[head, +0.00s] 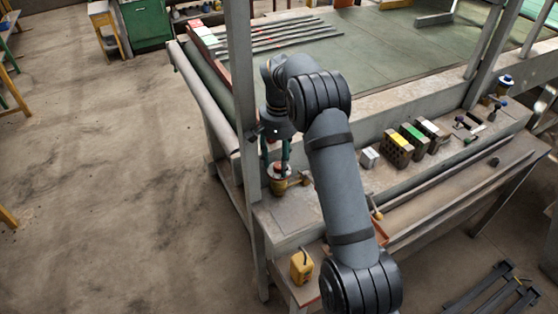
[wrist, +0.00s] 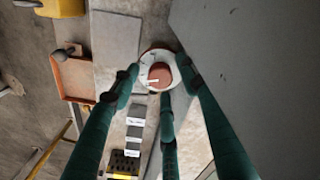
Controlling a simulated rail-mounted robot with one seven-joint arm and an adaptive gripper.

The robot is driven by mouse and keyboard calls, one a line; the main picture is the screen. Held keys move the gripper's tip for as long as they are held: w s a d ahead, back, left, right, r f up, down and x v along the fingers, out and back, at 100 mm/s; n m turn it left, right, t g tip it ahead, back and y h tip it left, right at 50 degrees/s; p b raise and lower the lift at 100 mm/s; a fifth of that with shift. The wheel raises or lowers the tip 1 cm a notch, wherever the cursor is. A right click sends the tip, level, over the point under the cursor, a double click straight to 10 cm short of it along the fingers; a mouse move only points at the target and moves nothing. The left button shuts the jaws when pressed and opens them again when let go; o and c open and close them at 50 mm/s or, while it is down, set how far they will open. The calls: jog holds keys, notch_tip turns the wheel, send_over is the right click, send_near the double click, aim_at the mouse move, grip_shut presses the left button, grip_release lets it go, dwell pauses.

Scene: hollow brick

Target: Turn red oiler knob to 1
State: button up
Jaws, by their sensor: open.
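The red oiler (head: 279,173) stands on the near-left end of the bench, with a red top, a white rim and a yellowish base. In the wrist view its round red knob (wrist: 160,74) sits inside the white rim, with a small white pointer mark on it. The numbers around the knob are too small to read. My gripper (head: 276,165) points down over the oiler with its green fingers spread. In the wrist view the fingertips (wrist: 160,80) surround the knob from three sides; I cannot tell whether they touch it.
A blue-topped oiler (head: 504,83) stands at the far right end. A steel post (head: 243,110) rises close left of my gripper. A yellow can (head: 301,266) stands at the near end.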

aim_at(279, 164)
notch_tip(279, 164, up, 12)
dwell(0.6)
dwell(0.5)
notch_tip(279, 164, down, 12)
dwell(0.5)
